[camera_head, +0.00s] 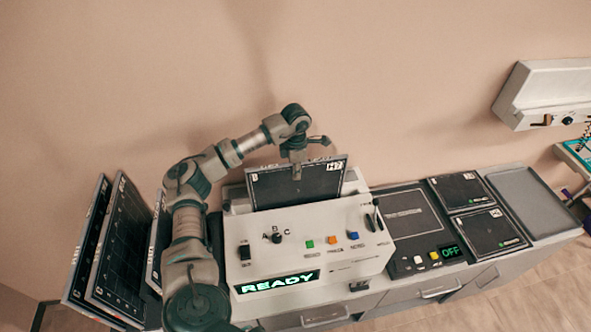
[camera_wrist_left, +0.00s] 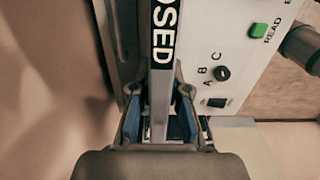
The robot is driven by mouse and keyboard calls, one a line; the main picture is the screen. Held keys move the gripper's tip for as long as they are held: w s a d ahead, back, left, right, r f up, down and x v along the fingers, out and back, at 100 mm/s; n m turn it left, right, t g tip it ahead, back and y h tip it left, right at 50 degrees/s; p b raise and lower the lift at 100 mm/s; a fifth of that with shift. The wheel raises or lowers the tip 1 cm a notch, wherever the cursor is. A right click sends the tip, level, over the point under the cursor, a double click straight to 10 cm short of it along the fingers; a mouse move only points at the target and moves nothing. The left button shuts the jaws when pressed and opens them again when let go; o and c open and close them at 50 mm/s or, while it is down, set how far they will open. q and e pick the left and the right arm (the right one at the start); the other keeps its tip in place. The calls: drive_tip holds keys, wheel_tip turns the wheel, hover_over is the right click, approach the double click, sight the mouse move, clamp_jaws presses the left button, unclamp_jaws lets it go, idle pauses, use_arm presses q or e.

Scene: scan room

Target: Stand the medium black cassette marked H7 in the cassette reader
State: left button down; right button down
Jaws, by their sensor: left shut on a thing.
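The black cassette marked H7 (camera_head: 300,185) stands nearly upright at the back of the white cassette reader (camera_head: 310,222), its H7 label at the top right corner. My left gripper (camera_head: 297,165) comes down from above and is shut on its top edge. In the left wrist view, the left gripper (camera_wrist_left: 160,115) has its two fingers on either side of the cassette's edge (camera_wrist_left: 163,60), which bears white lettering ending in "OSED". The cassette's lower edge is hidden behind the reader's front housing, so I cannot tell how deep it sits. The reader's display shows READY. My right gripper is not in view.
Large dark cassettes (camera_head: 122,245) lean upright at the left, close to my left arm. Two smaller black cassettes (camera_head: 462,190) (camera_head: 490,232) lie on the right counter. An empty grey tray (camera_head: 530,200) is beyond them. A panel reading OFF (camera_head: 450,252) is beside the reader.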

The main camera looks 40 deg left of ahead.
use_arm(q)
drive_tip(key=shift+f+b, duration=0.95)
drive_tip(key=shift+f, duration=0.7)
drive_tip(key=c, duration=1.1)
unclamp_jaws()
drive_tip(key=shift+d, duration=0.1)
drive_tip(key=shift+f, duration=0.1)
wheel_tip(320, 180, up, 12)
